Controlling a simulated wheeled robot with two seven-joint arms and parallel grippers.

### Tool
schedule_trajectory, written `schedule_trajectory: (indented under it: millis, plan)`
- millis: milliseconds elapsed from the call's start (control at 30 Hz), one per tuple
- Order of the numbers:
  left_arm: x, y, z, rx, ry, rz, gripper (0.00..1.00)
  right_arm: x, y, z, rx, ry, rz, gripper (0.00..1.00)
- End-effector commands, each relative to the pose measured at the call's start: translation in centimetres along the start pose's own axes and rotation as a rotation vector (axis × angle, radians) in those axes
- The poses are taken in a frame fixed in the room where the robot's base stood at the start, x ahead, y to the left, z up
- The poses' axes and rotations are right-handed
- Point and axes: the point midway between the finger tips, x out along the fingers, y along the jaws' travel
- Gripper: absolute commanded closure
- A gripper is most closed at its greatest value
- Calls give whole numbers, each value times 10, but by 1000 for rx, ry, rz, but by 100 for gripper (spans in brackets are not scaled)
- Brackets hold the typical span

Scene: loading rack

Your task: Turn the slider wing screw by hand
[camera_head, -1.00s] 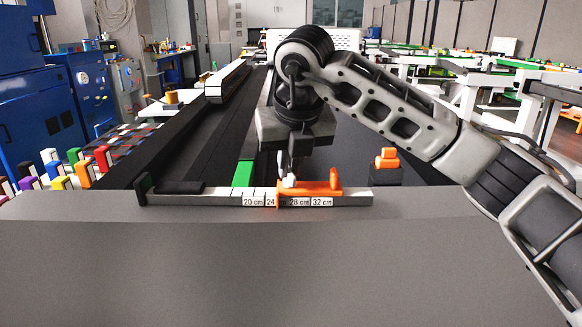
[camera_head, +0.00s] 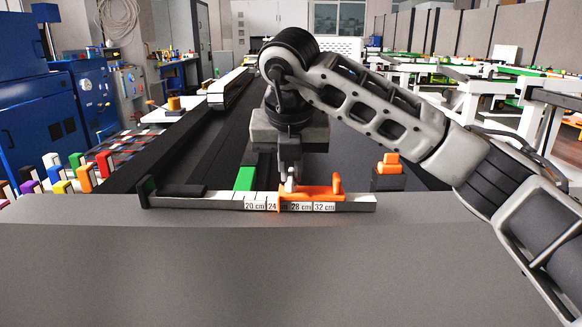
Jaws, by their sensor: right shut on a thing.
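The orange slider (camera_head: 322,193) sits on the long grey ruler bar (camera_head: 356,207), over the stretch with the 24 to 32 cm labels. A small pale wing screw (camera_head: 290,186) stands on top of the slider's left part. My right gripper (camera_head: 290,181) points straight down over it and is shut on the wing screw. Its fingers partly hide the screw, so the angle of its wings cannot be told. My left gripper is not in view.
A green block (camera_head: 244,178) lies just behind the bar, left of the slider. A black post with an orange top (camera_head: 389,170) stands to the right. The grey surface in front (camera_head: 290,260) is clear.

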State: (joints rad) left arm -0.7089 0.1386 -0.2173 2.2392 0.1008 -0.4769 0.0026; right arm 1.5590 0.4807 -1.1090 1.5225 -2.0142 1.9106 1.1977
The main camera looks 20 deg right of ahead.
Motion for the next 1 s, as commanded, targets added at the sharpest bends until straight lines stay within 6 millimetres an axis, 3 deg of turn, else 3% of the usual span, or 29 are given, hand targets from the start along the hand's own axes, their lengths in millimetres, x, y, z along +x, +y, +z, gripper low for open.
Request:
schedule_trajectory:
  millis: [33, 100, 133, 433, 567, 1000]
  plan:
    - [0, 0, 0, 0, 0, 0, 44, -1, 0, 1, 0, -2, 2, 100]
    - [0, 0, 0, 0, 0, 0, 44, -1, 0, 1, 0, -2, 2, 74]
    - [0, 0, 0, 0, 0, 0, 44, -1, 0, 0, 0, -2, 2, 68]
    - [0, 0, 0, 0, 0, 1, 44, -2, 0, 0, -1, -1, 1, 68]
    - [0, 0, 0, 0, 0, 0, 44, -13, 0, 1, -1, -3, 2, 68]
    - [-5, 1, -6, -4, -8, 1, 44, -116, 0, 2, 0, -8, 1, 68]
